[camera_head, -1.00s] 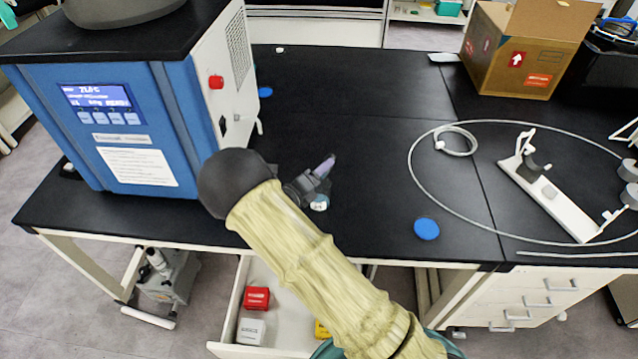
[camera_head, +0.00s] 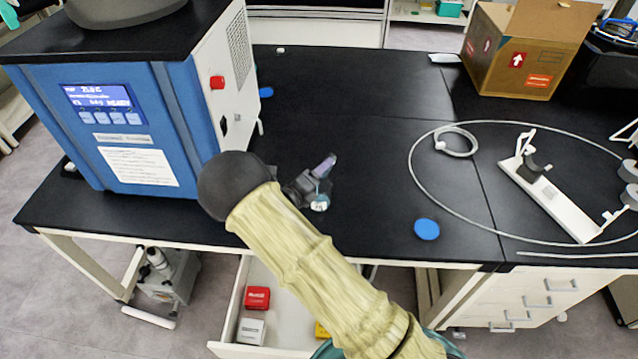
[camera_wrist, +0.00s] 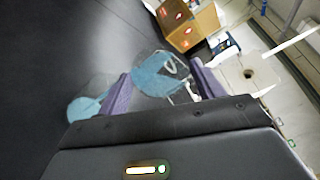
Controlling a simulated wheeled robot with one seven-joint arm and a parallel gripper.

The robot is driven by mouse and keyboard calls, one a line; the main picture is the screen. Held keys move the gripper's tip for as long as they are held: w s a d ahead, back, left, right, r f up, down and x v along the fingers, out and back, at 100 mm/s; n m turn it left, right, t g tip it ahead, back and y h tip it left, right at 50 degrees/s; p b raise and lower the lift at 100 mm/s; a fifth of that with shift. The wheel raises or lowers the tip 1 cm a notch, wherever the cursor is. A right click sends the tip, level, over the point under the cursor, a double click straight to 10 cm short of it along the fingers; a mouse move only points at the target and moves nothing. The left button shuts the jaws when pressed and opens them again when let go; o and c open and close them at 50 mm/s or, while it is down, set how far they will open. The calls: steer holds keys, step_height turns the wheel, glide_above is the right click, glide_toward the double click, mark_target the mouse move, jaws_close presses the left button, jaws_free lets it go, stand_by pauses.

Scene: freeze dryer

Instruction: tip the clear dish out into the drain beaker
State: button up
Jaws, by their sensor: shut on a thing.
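My gripper (camera_head: 318,182) is over the black bench, just right of the blue machine. In the wrist view its two purple fingers (camera_wrist: 160,88) stand apart around a clear, faintly bluish thing (camera_wrist: 158,75), which I take for the clear dish. The bench and tubing show through it, so its outline and tilt are hard to judge. In the head view the dish is mostly lost behind the gripper; only a small pale labelled part (camera_head: 320,204) shows below the fingers. I cannot make out the drain beaker in either view.
The blue machine (camera_head: 190,125) stands close on the left. A blue disc (camera_head: 427,229) lies right of my gripper, and another (camera_head: 265,92) by the machine. A tubing loop (camera_head: 410,165) and a white stand (camera_head: 550,200) lie right. A cardboard box (camera_head: 515,55) stands behind. The middle bench is clear.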

steer(key=shift+w+a, duration=0.15)
steer(key=shift+w, duration=0.05)
stand_by(0.5)
steer(key=shift+d, duration=0.25)
steer(key=shift+s+n, duration=0.2)
steer(key=shift+n, duration=0.1)
steer(key=shift+p, duration=0.35)
steer(key=shift+w+a, duration=0.1)
steer(key=shift+w+a+n+t, duration=0.1)
steer(key=shift+a+n+t, duration=0.05)
steer(key=shift+n+t, duration=0.15)
steer(key=shift+s+a+r, duration=0.1)
steer(key=shift+s+a, duration=0.1)
steer(key=shift+a, duration=0.15)
